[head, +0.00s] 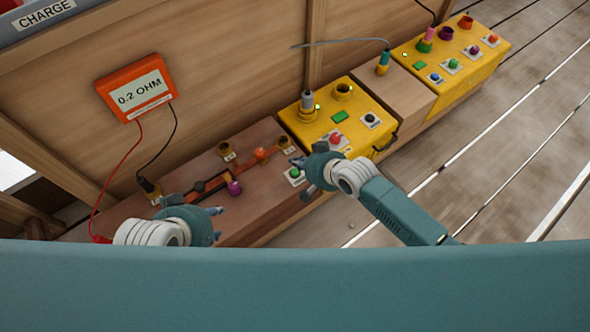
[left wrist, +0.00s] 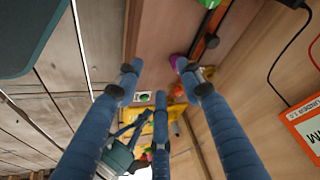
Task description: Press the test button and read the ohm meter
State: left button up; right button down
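The orange ohm meter (head: 137,88) hangs on the wooden wall in the head view, and its display reads 0.2 OHM. Its edge also shows in the left wrist view (left wrist: 302,128). A green button on a white plate (head: 295,174) sits on the brown wooden box; its label is too small to read. It shows in the left wrist view (left wrist: 143,97) too. My right gripper (head: 304,175) is beside this button, its fingers spread; contact cannot be told. My left gripper (head: 190,207) is over the box's left end, fingers spread and empty in the left wrist view (left wrist: 157,80).
The brown box (head: 245,212) carries a dark bar, a purple knob (head: 234,188) and an orange knob (head: 262,154). Red and black leads run down from the meter. Yellow boxes (head: 368,105) with buttons stand to the right. The plank floor (head: 500,170) in front is clear.

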jog(key=shift+r+p, duration=0.55)
jog(key=shift+r, duration=0.05)
jog(key=shift+r+p, duration=0.6)
jog(key=shift+p, duration=0.05)
pick_arm(q)
jog(key=shift+s+a+r+g, duration=0.15)
jog(key=shift+s+g, duration=0.1)
jog(key=shift+s, duration=0.3)
jog(key=shift+s+a+f+g, duration=0.15)
jog(key=shift+s+g, duration=0.15)
jog(key=shift+s, duration=0.2)
jog(key=shift+s+a+r+g, duration=0.15)
jog(key=shift+s+g, duration=0.1)
jog(key=shift+s, duration=0.3)
